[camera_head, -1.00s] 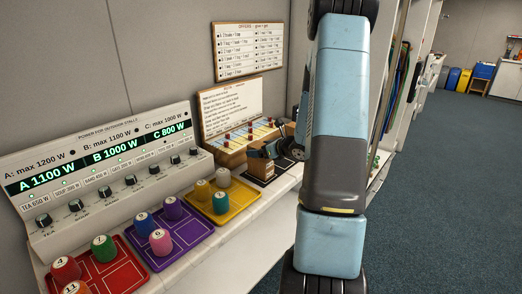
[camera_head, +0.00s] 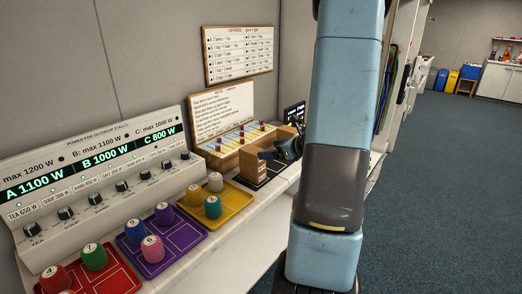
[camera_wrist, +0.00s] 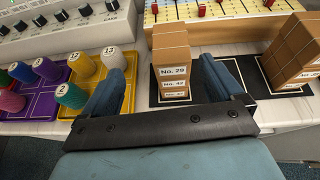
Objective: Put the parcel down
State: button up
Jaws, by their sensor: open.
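A brown parcel marked No. 29 (camera_wrist: 172,57) is on top of a narrow stack of parcels in the wrist view. A parcel marked No. 42 (camera_wrist: 174,84) is right under it, and a further label shows lower, partly hidden by my gripper. The stack stands upright on a black mat with white lines (camera_wrist: 244,76). My gripper (camera_wrist: 163,66) is open, one blue finger on each side of the stack, with visible gaps.
A second, wider stack of brown boxes (camera_wrist: 296,50) stands on the mat at right. A yellow tray (camera_head: 232,207) with cylinders, a purple tray (camera_head: 180,240) and a red tray (camera_head: 112,278) lie to the left. A wooden board with red pegs (camera_head: 228,153) stands behind.

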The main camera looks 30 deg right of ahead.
jog(key=s+a+r+n+g+y, duration=0.1)
jog(key=s+a+r+n+g, duration=0.15)
jog(key=a+n, duration=0.35)
jog(key=s+a+r+n+g+y, duration=0.1)
jog(key=s+a+r+n+g, duration=0.2)
jog(key=a, duration=0.4)
jog(key=s+a+r+n+g, duration=0.2)
jog(key=s+a+r+n, duration=0.15)
jog(key=a+n, duration=0.3)
jog(key=s+a+r+n+h, duration=0.2)
jog(key=s+r+n+h, duration=0.1)
jog(key=s+n, duration=0.4)
jog(key=s+a+r+n+h, duration=0.1)
jog(key=s+r+n+h, duration=0.3)
jog(key=s+n, duration=0.3)
jog(key=shift+s+a+r+n+t, duration=0.35)
jog(key=shift+r+n, duration=0.5)
